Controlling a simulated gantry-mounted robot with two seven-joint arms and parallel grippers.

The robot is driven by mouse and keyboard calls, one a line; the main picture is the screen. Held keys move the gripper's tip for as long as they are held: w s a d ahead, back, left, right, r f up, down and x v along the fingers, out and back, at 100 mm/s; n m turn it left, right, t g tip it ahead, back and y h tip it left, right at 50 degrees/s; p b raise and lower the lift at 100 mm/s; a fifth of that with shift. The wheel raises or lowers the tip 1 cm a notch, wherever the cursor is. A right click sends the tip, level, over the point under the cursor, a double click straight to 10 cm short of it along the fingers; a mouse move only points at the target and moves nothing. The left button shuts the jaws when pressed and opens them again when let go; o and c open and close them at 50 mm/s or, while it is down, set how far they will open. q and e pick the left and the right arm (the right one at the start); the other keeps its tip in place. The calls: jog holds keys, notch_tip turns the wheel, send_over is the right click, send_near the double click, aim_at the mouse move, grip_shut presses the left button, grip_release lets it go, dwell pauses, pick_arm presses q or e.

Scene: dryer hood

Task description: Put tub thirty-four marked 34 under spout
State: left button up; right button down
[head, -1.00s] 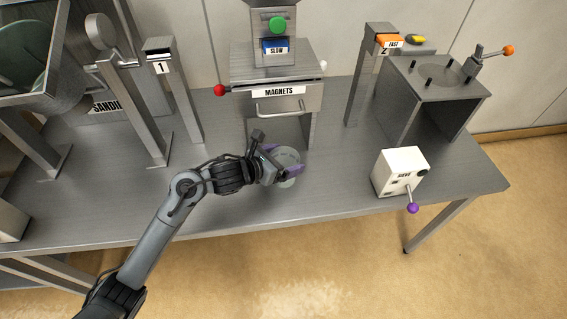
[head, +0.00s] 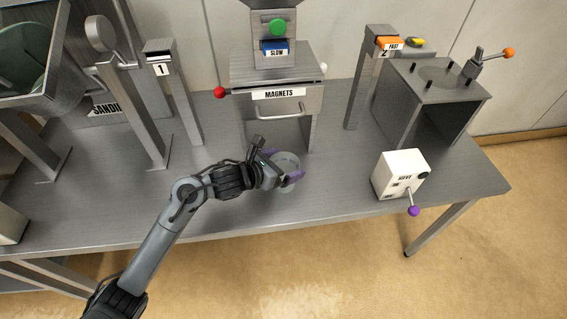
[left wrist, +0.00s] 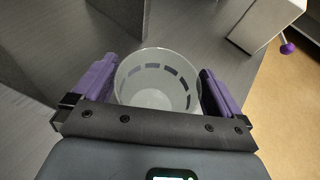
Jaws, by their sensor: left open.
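A clear round tub (head: 288,163) stands on the metal bench in front of the magnets housing (head: 278,107). In the left wrist view the tub (left wrist: 158,84) is upright and looks empty, with a band of dark marks around its wall; no number can be read. My left gripper (head: 281,166) is open, with its purple fingers on either side of the tub. In the left wrist view a narrow gap shows at the right finger; contact at the left finger is unclear. No part clearly seen is a labelled spout. My right gripper is not in view.
A white box with a purple-knobbed lever (head: 400,174) stands right of the tub. A stand with a square top (head: 432,85) is at the back right. Posts marked 1 (head: 172,88) and 2 (head: 366,80) flank the magnets housing. The bench front is mostly clear.

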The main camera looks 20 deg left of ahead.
pick_arm(q)
jog(key=p+v, duration=0.2)
jog(key=v, duration=1)
jog(key=shift+p, duration=0.35)
jog(key=w+f+m+h, duration=0.1)
jog(key=w, duration=0.1)
jog(key=w+f+m+g+h, duration=0.1)
jog(key=w+m+h, duration=0.1)
jog(key=w+d+f+m+g+h, duration=0.1)
jog(key=w+h, duration=0.1)
jog(key=shift+w+d+f, duration=0.1)
jog(key=shift+w+f, duration=0.15)
jog(key=shift+w, duration=0.05)
jog(key=shift+w+d+f, duration=0.2)
jog(key=shift+d, duration=0.05)
jog(key=shift+b+x, duration=0.55)
jog(key=shift+x, duration=1.75)
jog(key=shift+s, duration=0.1)
